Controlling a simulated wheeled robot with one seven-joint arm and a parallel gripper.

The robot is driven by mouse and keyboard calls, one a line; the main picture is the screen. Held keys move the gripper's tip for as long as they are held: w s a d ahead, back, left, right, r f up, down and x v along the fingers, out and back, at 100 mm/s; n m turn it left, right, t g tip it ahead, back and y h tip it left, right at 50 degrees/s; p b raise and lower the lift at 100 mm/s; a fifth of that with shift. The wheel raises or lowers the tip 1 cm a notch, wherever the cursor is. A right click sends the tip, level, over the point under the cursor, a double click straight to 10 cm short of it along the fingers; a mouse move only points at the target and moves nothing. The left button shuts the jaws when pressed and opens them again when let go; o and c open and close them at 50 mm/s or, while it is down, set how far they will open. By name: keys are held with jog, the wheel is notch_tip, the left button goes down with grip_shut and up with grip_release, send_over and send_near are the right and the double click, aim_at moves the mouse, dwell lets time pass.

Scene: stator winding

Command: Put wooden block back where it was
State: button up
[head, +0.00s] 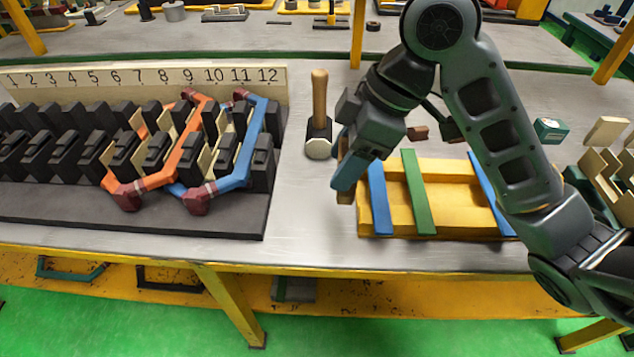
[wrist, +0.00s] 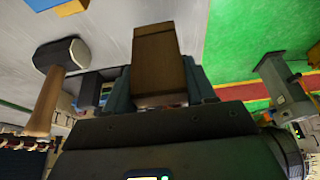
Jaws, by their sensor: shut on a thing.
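My gripper (head: 347,172) is shut on a brown wooden block (wrist: 160,62) and holds it between its two fingers. In the wrist view the block sticks out past the fingertips. In the head view my gripper hangs at the left end of the yellow tray (head: 463,224), right of the mallet, and the fingers mostly hide the block. Whether the block touches the tray or the table cannot be told.
The mallet (head: 319,128) stands head-down close left of my gripper. The numbered stator rack (head: 130,215) with orange (head: 160,180) and blue (head: 243,165) coils fills the left. Blue and green (head: 417,195) strips lie across the tray. Pale wooden pieces (head: 606,131) are at the right.

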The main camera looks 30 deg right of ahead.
aim_at(344, 139)
jog(key=shift+w+a+f, duration=0.45)
jog(key=shift+w+f, duration=0.25)
jog(key=shift+f, duration=0.5)
jog(key=shift+w+a+f, duration=0.5)
jog(key=shift+w+f, duration=0.25)
jog(key=shift+f, duration=0.4)
jog(key=shift+w+a+f, duration=0.45)
jog(key=shift+w+f, duration=0.25)
jog(key=shift+f, duration=0.5)
jog(key=shift+f, duration=0.1)
jog(key=shift+f, duration=0.15)
jog(key=o, duration=1.4)
jog(key=p+v, duration=0.1)
jog(key=v, duration=1.1)
jog(key=shift+r, duration=0.3)
